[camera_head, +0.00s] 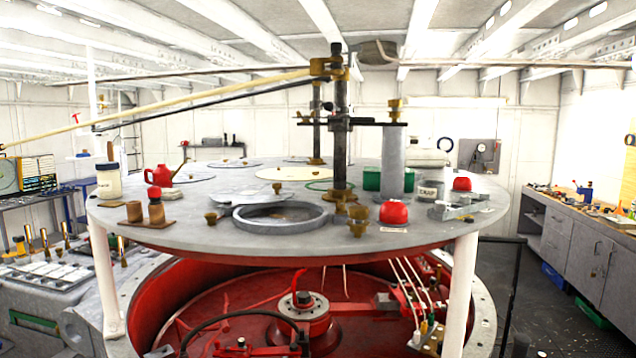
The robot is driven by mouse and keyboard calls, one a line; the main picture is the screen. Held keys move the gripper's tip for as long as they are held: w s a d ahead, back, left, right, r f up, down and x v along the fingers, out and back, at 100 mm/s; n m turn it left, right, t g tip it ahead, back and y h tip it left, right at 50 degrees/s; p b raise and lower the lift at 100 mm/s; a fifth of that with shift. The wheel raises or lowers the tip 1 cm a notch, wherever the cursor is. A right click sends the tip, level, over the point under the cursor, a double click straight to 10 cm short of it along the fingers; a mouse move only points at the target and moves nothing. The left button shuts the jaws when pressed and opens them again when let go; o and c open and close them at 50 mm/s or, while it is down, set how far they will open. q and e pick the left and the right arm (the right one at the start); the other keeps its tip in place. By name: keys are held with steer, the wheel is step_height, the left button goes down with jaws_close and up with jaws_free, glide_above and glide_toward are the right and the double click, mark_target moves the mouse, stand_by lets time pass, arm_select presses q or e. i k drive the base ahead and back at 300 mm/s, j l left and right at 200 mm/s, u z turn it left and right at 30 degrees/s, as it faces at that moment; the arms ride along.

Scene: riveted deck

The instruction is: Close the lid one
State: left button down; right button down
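A round grey raised rim (281,225) lies open near the front middle of the large round grey table, and I can see down into it. A flat grey disc (247,194) with a small knob lies just behind and left of it, beside the opening; it looks like a lid. Cream round plates (286,174) lie flat farther back; I cannot tell which cover is lid one. Neither of my grippers shows in the head view.
A dark vertical post (340,140) stands just behind the opening. A workbench (575,230) runs along the right wall.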

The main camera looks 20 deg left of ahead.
mark_target(250, 193)
steer(key=j+z, duration=0.3)
steer(key=j, duration=0.15)
steer(key=j+z, duration=0.3)
steer(key=j, duration=0.15)
steer(key=k+j+z, duration=0.15)
steer(key=j+z, duration=0.15)
steer(key=j, duration=0.15)
steer(key=k+j+z, duration=0.15)
steer(key=j+z, duration=0.15)
steer(key=k+j+z, duration=0.3)
steer(key=j, duration=0.2)
steer(key=i, duration=0.1)
